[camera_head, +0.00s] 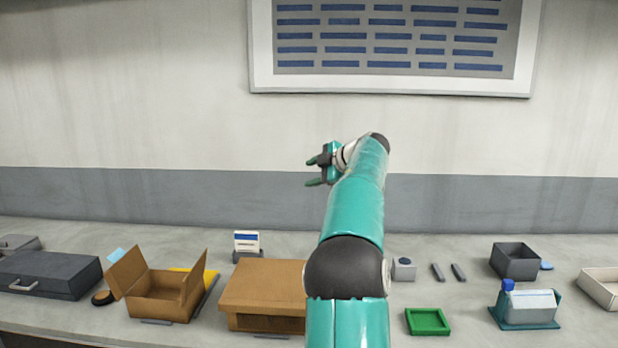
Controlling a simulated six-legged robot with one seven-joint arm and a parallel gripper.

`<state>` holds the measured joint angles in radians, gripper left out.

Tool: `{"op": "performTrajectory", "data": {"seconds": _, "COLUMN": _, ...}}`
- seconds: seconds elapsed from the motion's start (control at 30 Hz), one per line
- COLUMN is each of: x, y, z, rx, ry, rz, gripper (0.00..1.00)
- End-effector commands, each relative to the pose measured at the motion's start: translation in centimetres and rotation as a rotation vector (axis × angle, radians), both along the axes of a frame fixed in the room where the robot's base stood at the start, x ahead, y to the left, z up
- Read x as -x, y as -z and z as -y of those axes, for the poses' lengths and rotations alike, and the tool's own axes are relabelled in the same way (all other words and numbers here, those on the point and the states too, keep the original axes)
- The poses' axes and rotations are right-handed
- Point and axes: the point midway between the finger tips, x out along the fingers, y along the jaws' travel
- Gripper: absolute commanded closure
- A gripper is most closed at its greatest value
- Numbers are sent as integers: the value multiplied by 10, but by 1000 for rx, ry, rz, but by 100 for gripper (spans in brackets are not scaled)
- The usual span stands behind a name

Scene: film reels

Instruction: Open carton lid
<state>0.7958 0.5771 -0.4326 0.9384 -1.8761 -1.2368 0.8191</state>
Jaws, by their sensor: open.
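A brown carton (262,290) with its top closed stands on the counter just left of my arm. My arm covers its right part. A second, smaller brown carton (160,295) stands further left with flaps raised on its left and right sides and its inside showing. My gripper (312,171) is open and empty, high above the counter in front of the wall. Its fingers point left, well above and apart from both cartons.
A dark case (48,275) and a black round thing (103,298) lie at the left. At the right are a green tray (428,331), a dark open box (515,261), a teal stand (497,316) and a pale box (601,288). A small sign (246,242) stands behind the closed carton.

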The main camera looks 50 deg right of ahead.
Motion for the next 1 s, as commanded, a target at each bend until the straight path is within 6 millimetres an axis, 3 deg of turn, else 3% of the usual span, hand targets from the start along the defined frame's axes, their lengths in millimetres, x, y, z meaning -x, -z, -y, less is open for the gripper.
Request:
{"op": "performTrajectory", "data": {"seconds": 0.33, "x": 12, "y": -14, "z": 8, "rx": 0, "ry": 1, "rz": -1, "gripper": 52}}
{"op": "performTrajectory", "data": {"seconds": 1.0, "x": 18, "y": -18, "z": 8, "rx": 1, "ry": 0, "rz": -1, "gripper": 52}}
